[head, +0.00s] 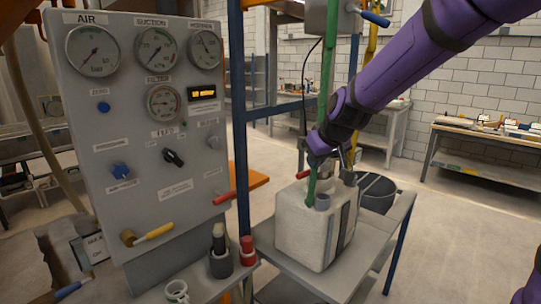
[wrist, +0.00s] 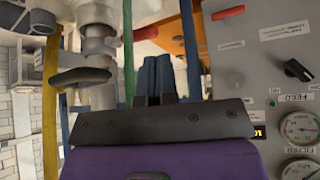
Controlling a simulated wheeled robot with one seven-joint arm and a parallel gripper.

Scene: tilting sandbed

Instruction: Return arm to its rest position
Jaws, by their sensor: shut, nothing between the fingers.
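My purple arm (head: 395,65) reaches in from the upper right in the head view and ends above a white container (head: 318,232) on a grey metal stand. My gripper shows in the wrist view, where its two dark blue fingers (wrist: 156,76) are together with nothing between them. In the head view the fingers are hard to make out at the arm's end, beside a green upright pipe (head: 326,70). The wrist view is upside down and shows a valve with a dark handle (wrist: 80,78) left of the fingers.
A grey gauge panel (head: 85,165) with dials and knobs stands at the left. A red handle (head: 224,198) sticks out from its right edge. A dark bucket (head: 377,193) stands behind the container. Open floor lies to the right.

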